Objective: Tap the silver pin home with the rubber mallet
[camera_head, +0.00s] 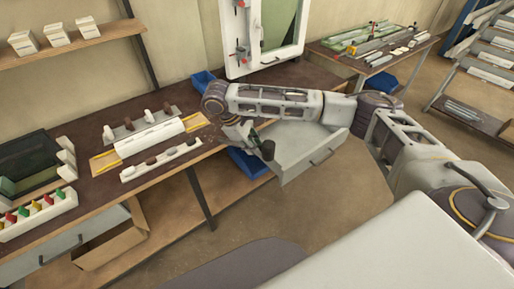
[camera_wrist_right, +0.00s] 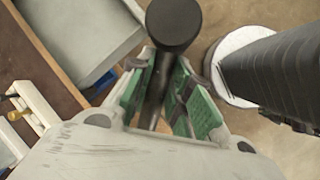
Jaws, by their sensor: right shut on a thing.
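My right gripper (camera_head: 246,136) is shut on the rubber mallet and holds it near the bench's right front edge, beside the open grey drawer. The mallet's dark round head (camera_head: 267,150) shows just right of the fingers. In the right wrist view the black mallet head (camera_wrist_right: 173,22) faces the camera, and its dark handle runs back between the green-padded fingers (camera_wrist_right: 165,92). The white profile (camera_head: 150,136) lies in a clamp fixture on the bench, left of my gripper. I cannot make out the silver pin. My left gripper is not in view.
The open drawer (camera_head: 308,152) sticks out at the bench's right end. Blue bins (camera_head: 248,163) stand below and behind it. A rack of coloured pieces (camera_head: 38,212) and a dark tray (camera_head: 30,165) stand at the left. Floor is clear in front.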

